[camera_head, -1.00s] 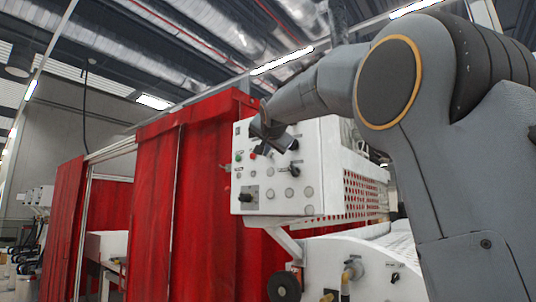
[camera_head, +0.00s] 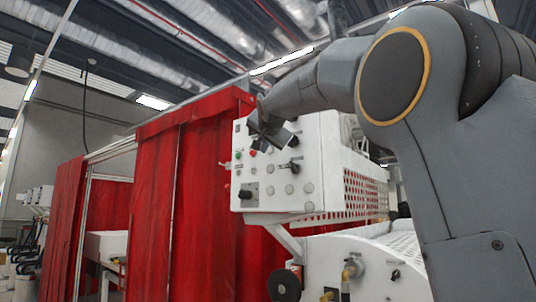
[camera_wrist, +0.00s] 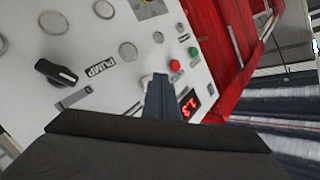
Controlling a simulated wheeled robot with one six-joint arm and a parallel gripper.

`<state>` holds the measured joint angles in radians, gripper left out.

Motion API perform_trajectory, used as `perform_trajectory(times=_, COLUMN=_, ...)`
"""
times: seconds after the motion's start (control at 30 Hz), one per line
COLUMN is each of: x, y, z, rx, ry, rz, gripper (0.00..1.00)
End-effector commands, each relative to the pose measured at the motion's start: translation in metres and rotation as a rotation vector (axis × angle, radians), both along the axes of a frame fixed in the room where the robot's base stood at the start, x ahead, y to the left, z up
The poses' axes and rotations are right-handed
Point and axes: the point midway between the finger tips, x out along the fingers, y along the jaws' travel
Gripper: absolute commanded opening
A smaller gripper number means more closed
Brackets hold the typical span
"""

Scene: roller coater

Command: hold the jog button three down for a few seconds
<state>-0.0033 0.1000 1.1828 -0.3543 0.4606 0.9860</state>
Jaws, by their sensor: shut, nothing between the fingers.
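A white control panel (camera_head: 262,208) with several round buttons, a dark knob and a lever faces left in the head view. It fills the wrist view (camera_wrist: 95,105). My gripper (camera_wrist: 161,76) is shut and empty, with its fingertips close over the panel. A small pale button (camera_wrist: 146,80) shows partly behind the fingertips; I cannot tell whether they touch it. Which button is jog three cannot be read. In the head view my gripper (camera_head: 270,135) is in front of the panel's upper part, hiding some controls there.
In the wrist view a red button (camera_wrist: 176,64), a green button (camera_wrist: 193,51), a lit red display (camera_wrist: 189,104) and a black PUMP knob (camera_wrist: 55,72) are close by. A red curtain (camera_head: 205,190) hangs left of the panel. A perforated white guard (camera_head: 362,196) is at right.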

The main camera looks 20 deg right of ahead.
Motion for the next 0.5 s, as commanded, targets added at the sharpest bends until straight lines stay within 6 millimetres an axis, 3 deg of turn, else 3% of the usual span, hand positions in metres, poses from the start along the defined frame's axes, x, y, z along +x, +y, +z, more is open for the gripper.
perform_trajectory(times=0.5, x=-0.0056, y=0.0081, z=0.0001, rx=0.0, ry=-0.002, rz=0.001, gripper=0.0)
